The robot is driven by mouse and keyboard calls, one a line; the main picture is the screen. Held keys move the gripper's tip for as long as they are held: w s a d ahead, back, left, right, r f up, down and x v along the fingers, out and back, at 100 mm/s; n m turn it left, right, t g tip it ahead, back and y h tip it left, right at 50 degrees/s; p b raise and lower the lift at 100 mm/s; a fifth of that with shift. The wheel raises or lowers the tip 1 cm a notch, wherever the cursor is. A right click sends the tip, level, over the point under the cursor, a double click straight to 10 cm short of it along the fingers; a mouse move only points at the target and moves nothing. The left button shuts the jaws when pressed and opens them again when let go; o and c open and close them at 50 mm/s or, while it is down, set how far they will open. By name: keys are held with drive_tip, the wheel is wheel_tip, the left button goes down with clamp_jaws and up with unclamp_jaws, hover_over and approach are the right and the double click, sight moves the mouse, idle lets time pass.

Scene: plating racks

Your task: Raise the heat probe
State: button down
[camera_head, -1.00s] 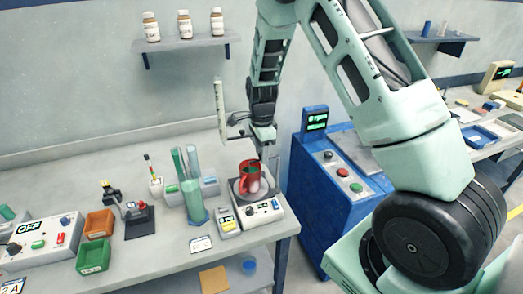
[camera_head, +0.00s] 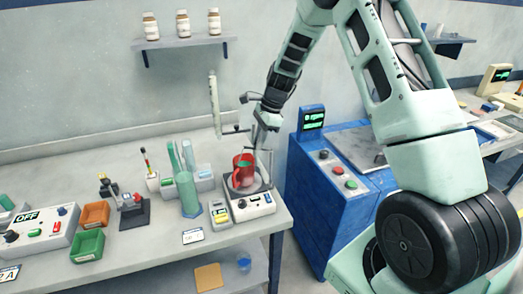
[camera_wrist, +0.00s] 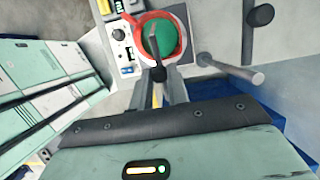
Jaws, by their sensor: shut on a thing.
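A red cup (camera_head: 243,172) with green inside stands on a white hotplate (camera_head: 252,204) near the table's right end; it also shows in the wrist view (camera_wrist: 146,28). My gripper (camera_head: 263,150) is just above and right of the cup. In the wrist view my fingers (camera_wrist: 163,90) are close together, with the heat probe's dark rounded end (camera_wrist: 158,74) between their tips, in front of the cup's green inside. The probe's lower part is hard to make out.
A green cylinder (camera_head: 188,195) and a small yellow-grey meter (camera_head: 221,215) stand left of the hotplate. A blue cabinet (camera_head: 335,205) with a screen is close on the right. Orange (camera_head: 95,214) and green bins (camera_head: 88,245) lie further left.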

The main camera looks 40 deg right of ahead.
drive_tip(key=d+y, duration=0.1)
drive_tip(key=t+y+b, duration=0.1)
drive_tip(key=y, duration=0.1)
drive_tip(key=d+r+y+b, duration=0.1)
drive_tip(key=shift+s+d+t+y, duration=0.3)
drive_tip(key=shift+d, duration=0.05)
drive_tip(key=s+d+f+t+y+b, duration=0.1)
drive_tip(key=d+t+y+b, duration=0.2)
drive_tip(key=y, duration=0.8)
drive_tip(key=shift+b+v, duration=1.2)
drive_tip(key=shift+v, duration=0.4)
drive_tip(key=shift+d+y, duration=0.1)
drive_tip(key=shift+y, duration=0.2)
drive_tip(key=c, duration=1.3)
unclamp_jaws()
drive_tip(key=shift+c, duration=0.2)
